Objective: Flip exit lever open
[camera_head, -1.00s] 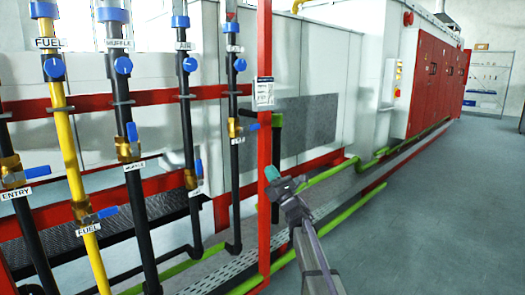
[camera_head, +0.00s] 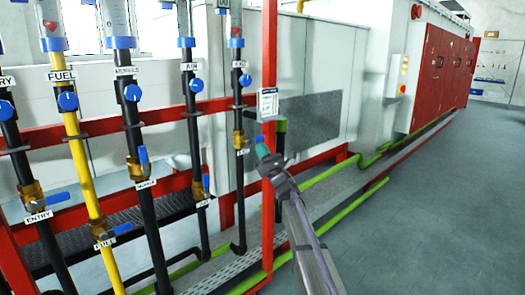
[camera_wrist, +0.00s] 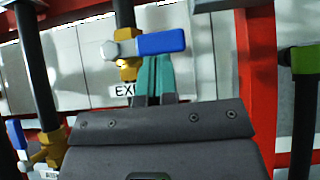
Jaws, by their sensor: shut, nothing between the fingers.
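The exit valve (camera_head: 239,141) sits on the rightmost black pipe in the head view, with a white label below it. In the wrist view its blue lever (camera_wrist: 160,43) points sideways to the right, across the upright pipe, above a label reading "EXI". My gripper (camera_head: 262,150) is beside this valve in the head view. Nothing is held.
A red post (camera_head: 268,90) stands just right of the valve, with a tag (camera_head: 267,104) on it. Other pipes carry blue levers, including the muffle (camera_head: 144,158) and fuel (camera_head: 123,228) ones. A green-capped pipe (camera_wrist: 303,60) is at the right. Open floor (camera_head: 440,210) lies right.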

